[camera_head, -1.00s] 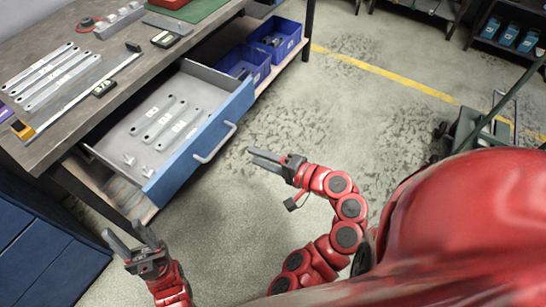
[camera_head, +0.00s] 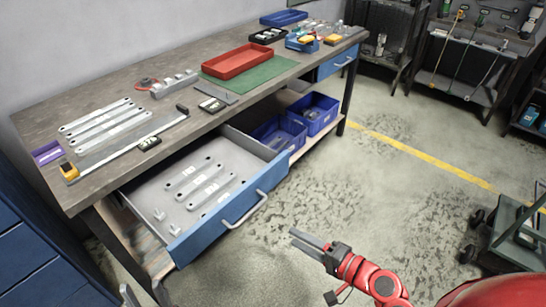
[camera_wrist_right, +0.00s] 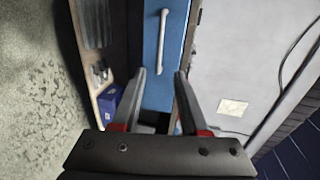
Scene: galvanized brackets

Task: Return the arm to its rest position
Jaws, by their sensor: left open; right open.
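My right gripper (camera_head: 293,238) hangs over the floor to the right of the open blue-fronted drawer (camera_head: 215,228). Its two fingers point left and nothing is between them. In the right wrist view its fingers (camera_wrist_right: 162,72) are apart and empty, with a blue drawer front and its grey handle beyond. Several grey brackets (camera_head: 203,189) lie flat in the drawer.
The workbench (camera_head: 215,122) carries several metal bars (camera_head: 105,122), a red tray (camera_head: 237,61) and a green mat (camera_head: 262,75). Blue bins (camera_head: 316,112) stand on its lower shelf. The floor right of the drawer is clear up to a dark cart (camera_head: 515,235).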

